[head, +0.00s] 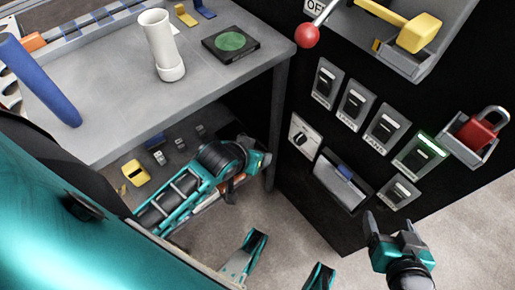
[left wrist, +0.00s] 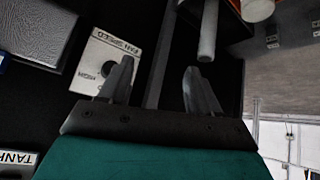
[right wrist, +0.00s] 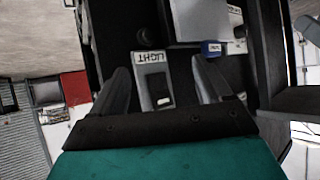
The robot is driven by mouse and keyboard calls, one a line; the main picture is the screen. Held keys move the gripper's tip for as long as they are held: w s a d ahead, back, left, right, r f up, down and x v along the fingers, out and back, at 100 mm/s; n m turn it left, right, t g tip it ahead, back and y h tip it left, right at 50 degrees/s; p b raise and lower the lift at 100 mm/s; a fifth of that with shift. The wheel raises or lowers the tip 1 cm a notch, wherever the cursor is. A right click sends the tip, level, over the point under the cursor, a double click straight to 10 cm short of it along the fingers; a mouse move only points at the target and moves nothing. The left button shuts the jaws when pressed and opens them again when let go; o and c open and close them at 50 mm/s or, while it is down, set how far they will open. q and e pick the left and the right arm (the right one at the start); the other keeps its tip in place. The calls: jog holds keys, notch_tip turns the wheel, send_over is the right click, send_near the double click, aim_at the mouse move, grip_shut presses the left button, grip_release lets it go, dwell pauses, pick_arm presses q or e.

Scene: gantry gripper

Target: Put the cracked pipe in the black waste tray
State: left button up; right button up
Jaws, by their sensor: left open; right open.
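A white pipe (head: 160,45) with a wider collar at its foot stands upright on the grey table. A blue tube (head: 40,82) leans at the table's left edge. I see no crack on either. My left gripper (head: 264,159) is open and empty below the table's edge, near the fan speed dial (left wrist: 105,65). My right gripper (head: 390,222) is open and empty in front of the panel, by the light switch (right wrist: 154,80).
The black panel carries several switches (head: 356,104), a red-knobbed lever (head: 307,36), a red padlock (head: 478,130) and a dark box (head: 343,182). A table leg (head: 276,130) stands near my left gripper. A lower shelf holds a yellow part (head: 136,173). The table's front middle is bare.

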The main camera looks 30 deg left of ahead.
pick_arm(q)
jog(key=s+d+r+m+t+h, duration=0.2)
jog(key=s+d+r+m+t, duration=0.1)
jog(key=s+d+r, duration=0.1)
jog(key=shift+s+d+r+m, duration=0.15)
jog(key=shift+s+r+m, duration=0.1)
jog(key=shift+r+m, duration=0.25)
jog(key=shift+r, duration=0.1)
